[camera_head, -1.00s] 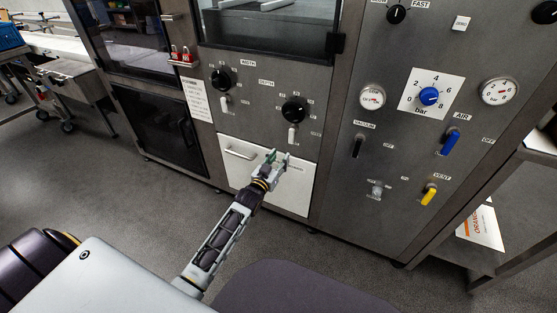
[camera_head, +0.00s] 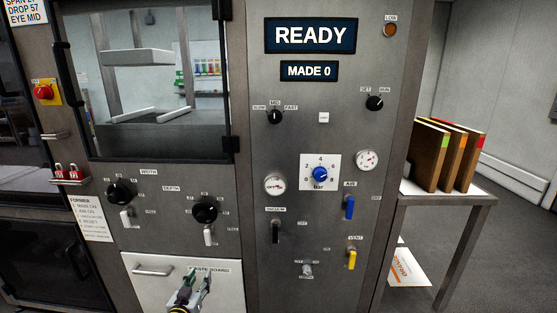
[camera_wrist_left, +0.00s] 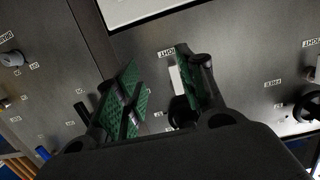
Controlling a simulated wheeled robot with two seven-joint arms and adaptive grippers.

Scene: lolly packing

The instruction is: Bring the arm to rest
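My left gripper (camera_head: 190,289) shows at the bottom of the head view, in front of the white drawer (camera_head: 147,285) of the grey machine. In the left wrist view its two green-padded fingers (camera_wrist_left: 152,95) stand apart with nothing between them. The machine's panel lies beyond the fingers. I cannot tell from the head view how far the fingers are from the drawer. Most of the left arm is below the frame. My right gripper is in neither view.
The machine panel (camera_head: 330,120) carries a READY display (camera_head: 310,36), a blue pressure knob (camera_head: 320,174), a blue air lever (camera_head: 349,207) and a yellow vent lever (camera_head: 352,260). Black width (camera_head: 120,192) and depth (camera_head: 205,213) knobs sit left. A side table (camera_head: 450,199) holds upright brown boards (camera_head: 428,155).

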